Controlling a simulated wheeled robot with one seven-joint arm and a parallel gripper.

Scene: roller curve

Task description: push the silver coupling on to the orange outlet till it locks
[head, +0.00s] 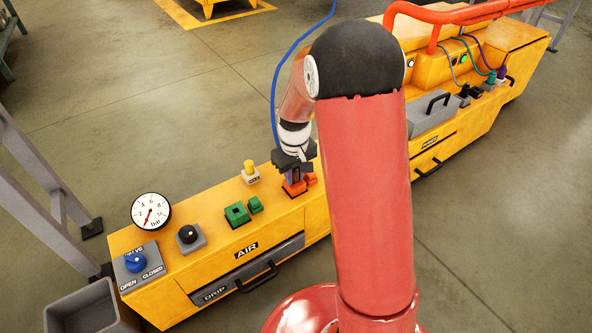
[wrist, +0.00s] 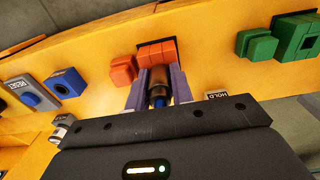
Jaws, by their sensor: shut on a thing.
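The orange outlet (wrist: 156,51) is a block on the yellow bench, and it also shows below my gripper in the head view (head: 294,188). My gripper (wrist: 159,85) is shut on the coupling (wrist: 158,76), a metal cylinder that looks brownish in this light, with a blue hose end behind it. The coupling's front end is lined up with the outlet's face and is close against it. I cannot tell whether it is touching or seated. In the head view my gripper (head: 293,168) is just above the outlet, and the coupling is mostly hidden there.
A smaller orange block (wrist: 123,70) stands beside the outlet. Green fittings (head: 237,213), a black knob (head: 188,234), a pressure gauge (head: 151,211) and a blue valve knob (head: 135,262) are to the left. A blue hose (head: 279,75) hangs beside my arm. A yellow button (head: 249,167) stands behind.

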